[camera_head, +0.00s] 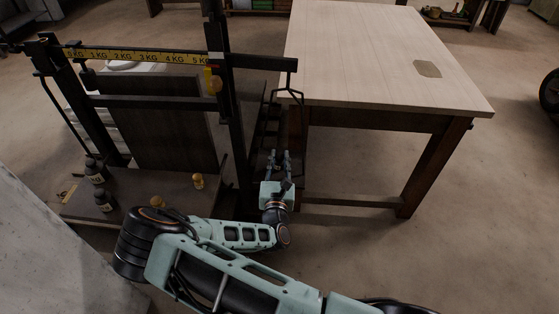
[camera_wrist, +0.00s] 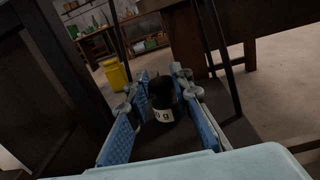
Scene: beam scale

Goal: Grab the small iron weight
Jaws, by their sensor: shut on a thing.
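A small dark iron weight (camera_wrist: 161,95) with a white label ending in "0 g" stands upright between my fingers in the wrist view. My gripper (camera_wrist: 162,84) is shut on it, with a blue pad on each side. In the head view my gripper (camera_head: 281,160) is right of the scale's dark post, by the hanging frame at the beam's right end. The weight is hard to make out there. A dark plate (camera_wrist: 235,132) lies beneath the weight; I cannot tell whether they touch.
The beam scale (camera_head: 150,102) has a yellow kilogram strip (camera_head: 140,56). Dark weights (camera_head: 95,170) and a brass weight (camera_head: 198,181) stand on its base. A light-topped table (camera_head: 370,60) is at the right. Thin hanger rods flank my gripper.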

